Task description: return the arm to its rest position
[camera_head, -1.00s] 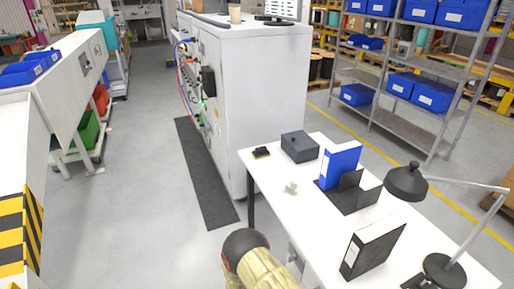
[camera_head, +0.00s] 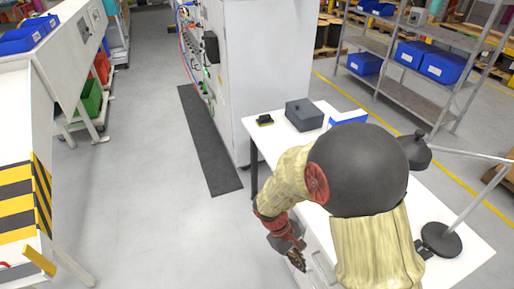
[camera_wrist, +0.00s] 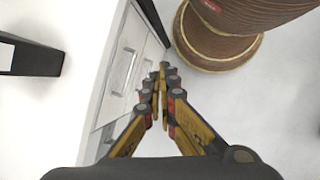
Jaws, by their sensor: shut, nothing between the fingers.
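My arm is folded in front of the body camera, its large dark joint covering part of the white desk (camera_head: 262,130). My gripper (camera_head: 297,262) hangs low beside the desk's drawer side in the head view. In the wrist view my gripper (camera_wrist: 163,70) has its two yellow and dark fingers together with nothing between them. The white drawer front (camera_wrist: 125,65) lies just left of the fingers there, and I cannot tell the exact gap.
A dark grey box (camera_head: 304,115) and a small black item (camera_head: 265,120) sit on the desk. A desk lamp (camera_head: 440,240) stands at its right. A tall grey cabinet (camera_head: 262,70) is behind. Open floor (camera_head: 150,200) lies left, before a striped bench (camera_head: 25,205).

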